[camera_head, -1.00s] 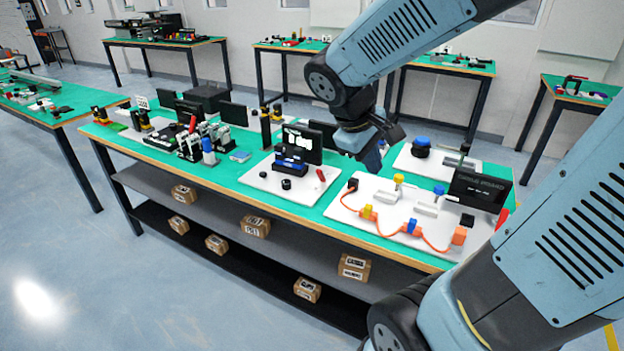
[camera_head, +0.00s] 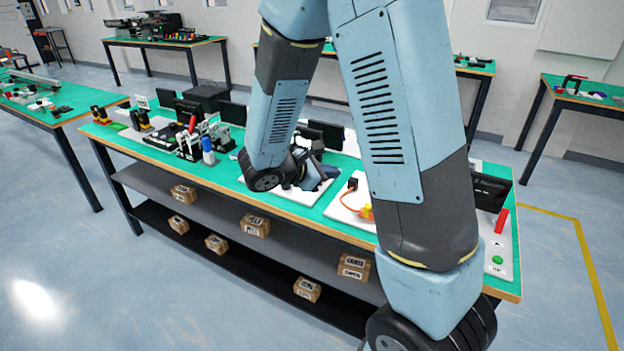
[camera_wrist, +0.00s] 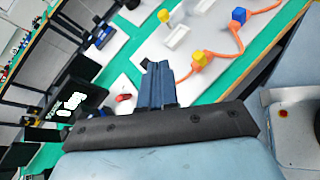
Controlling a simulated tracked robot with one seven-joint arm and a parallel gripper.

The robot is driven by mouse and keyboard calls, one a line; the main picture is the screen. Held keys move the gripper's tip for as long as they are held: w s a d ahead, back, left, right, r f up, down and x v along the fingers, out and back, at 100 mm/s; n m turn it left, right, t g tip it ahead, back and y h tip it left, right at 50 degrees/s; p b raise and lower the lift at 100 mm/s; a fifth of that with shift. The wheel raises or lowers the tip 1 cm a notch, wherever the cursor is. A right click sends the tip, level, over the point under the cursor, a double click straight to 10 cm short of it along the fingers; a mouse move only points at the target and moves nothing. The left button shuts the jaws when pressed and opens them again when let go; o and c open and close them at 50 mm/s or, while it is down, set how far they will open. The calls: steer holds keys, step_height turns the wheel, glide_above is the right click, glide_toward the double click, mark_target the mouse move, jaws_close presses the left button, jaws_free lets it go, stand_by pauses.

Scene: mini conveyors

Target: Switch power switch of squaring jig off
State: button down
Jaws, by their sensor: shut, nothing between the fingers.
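No label naming the squaring jig is readable. My gripper (camera_head: 318,178) is low over the middle white board (camera_head: 268,193) in the head view, which my arm largely hides. In the wrist view its blue fingers (camera_wrist: 159,84) are shut and empty. A small red part (camera_wrist: 123,97), possibly a switch, lies just left of the fingers on a white board, apart from them in the picture. A dark screen with white marks (camera_wrist: 70,105) stands farther left. I cannot tell the red part's on or off position.
A neighbouring white board bears a yellow block (camera_wrist: 202,58), a blue block (camera_wrist: 239,15) and an orange cable (camera_wrist: 220,57). In the head view, a red lever (camera_head: 501,221) and green button (camera_head: 497,260) are at the bench's right end.

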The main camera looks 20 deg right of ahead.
mark_target(308, 198)
steer(key=w+a+f+n+t+y, duration=0.1)
steer(key=w+a+f+n+t, duration=0.4)
steer(key=a+f+n, duration=0.4)
step_height(308, 198, down, 2)
steer(key=shift+w+a+f+t+y, duration=0.1)
steer(key=shift+w+a+t+y, duration=0.2)
steer(key=shift+t, duration=0.3)
steer(key=shift+d, duration=0.15)
steer(key=x, duration=1)
steer(key=shift+w+d, duration=0.1)
steer(key=shift+w+d+r, duration=0.65)
steer(key=shift+r, duration=0.05)
steer(key=shift+w+d+r, duration=0.3)
steer(key=shift+w+d, duration=0.15)
steer(key=shift+w, duration=0.05)
steer(key=shift+a+r, duration=0.1)
